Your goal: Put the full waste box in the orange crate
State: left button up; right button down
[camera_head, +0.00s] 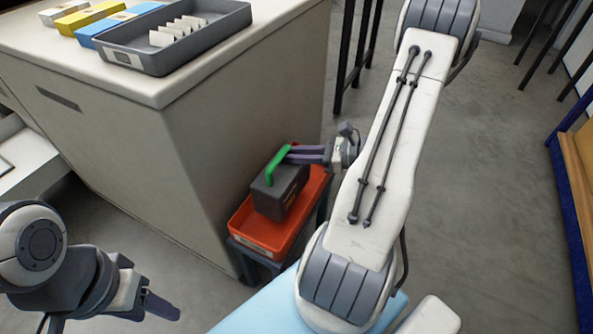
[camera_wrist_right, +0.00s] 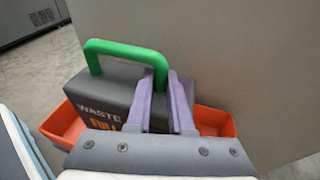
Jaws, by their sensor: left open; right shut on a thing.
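The waste box (camera_head: 281,192) is dark grey with a green handle. In the right wrist view the box (camera_wrist_right: 103,100) shows the word WASTE and, partly covered, FULL. My right gripper (camera_head: 290,154) is shut on the green handle, and its fingers also show in the right wrist view (camera_wrist_right: 162,88). The orange crate (camera_head: 262,233) stands on a low dark stand beside the cabinet. The box is within the crate's outline in both views, its lower part hidden by the crate wall; I cannot tell whether it touches the floor of the crate. My left gripper (camera_head: 160,306) is open and empty at lower left.
A pale cabinet (camera_head: 215,130) stands left of the crate, with a grey tray (camera_head: 135,60) and coloured boxes on top. Dark table legs (camera_head: 355,60) stand behind. A blue-framed wooden bench (camera_head: 575,190) is at far right. The grey floor between is clear.

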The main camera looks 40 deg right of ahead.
jog(key=shift+w+d+f, duration=0.25)
jog(key=shift+d+f, duration=0.15)
jog(key=shift+d, duration=0.3)
jog(key=shift+f+b, duration=0.15)
jog(key=shift+b, duration=0.15)
notch_tip(320, 180, down, 4)
jog(key=b, duration=0.2)
jog(key=shift+b, duration=0.3)
jog(key=c, duration=0.8)
grip_release()
